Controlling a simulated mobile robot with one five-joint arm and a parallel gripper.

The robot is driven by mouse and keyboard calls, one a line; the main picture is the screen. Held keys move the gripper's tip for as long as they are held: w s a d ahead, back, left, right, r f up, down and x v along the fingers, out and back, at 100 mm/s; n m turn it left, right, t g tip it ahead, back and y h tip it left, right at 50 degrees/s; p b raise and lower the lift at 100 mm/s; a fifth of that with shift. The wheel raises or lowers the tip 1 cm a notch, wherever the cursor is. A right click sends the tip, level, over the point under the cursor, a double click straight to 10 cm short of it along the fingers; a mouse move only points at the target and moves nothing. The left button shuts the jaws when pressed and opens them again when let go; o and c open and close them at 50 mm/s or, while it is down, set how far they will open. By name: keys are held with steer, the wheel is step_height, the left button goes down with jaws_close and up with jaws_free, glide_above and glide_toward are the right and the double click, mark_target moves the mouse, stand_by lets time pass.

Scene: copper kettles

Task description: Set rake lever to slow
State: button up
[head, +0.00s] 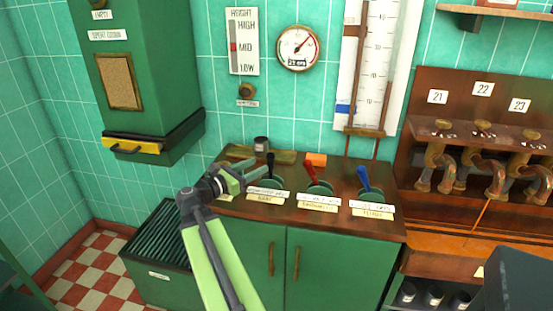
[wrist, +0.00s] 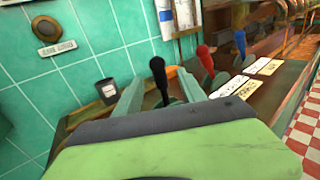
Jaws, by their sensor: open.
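Three levers stand on the brown top of the green cabinet: a black-knobbed one (head: 270,162), a red one (head: 311,172) and a blue one (head: 363,180). Each has a white and a yellow label in front; the print is too small to read surely, so I cannot tell which is the rake lever. My gripper (head: 254,172) is open beside the black lever, at its left. In the wrist view my gripper (wrist: 160,92) has its two fingers on either side of the black lever (wrist: 158,78), which stands nearly upright. Whether they touch it I cannot tell.
A dark cup (head: 261,144) and an orange block (head: 316,159) sit at the back of the cabinet top (head: 225,206). A rack of copper pipes (head: 440,165) stands at the right.

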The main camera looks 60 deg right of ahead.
mark_target(271, 168)
steer(key=x, duration=1)
steer(key=shift+d, duration=0.4)
steer(key=shift+s, duration=0.1)
steer(key=shift+f, duration=0.1)
jaws_close()
steer(key=shift+s, duration=0.1)
stand_by(0.4)
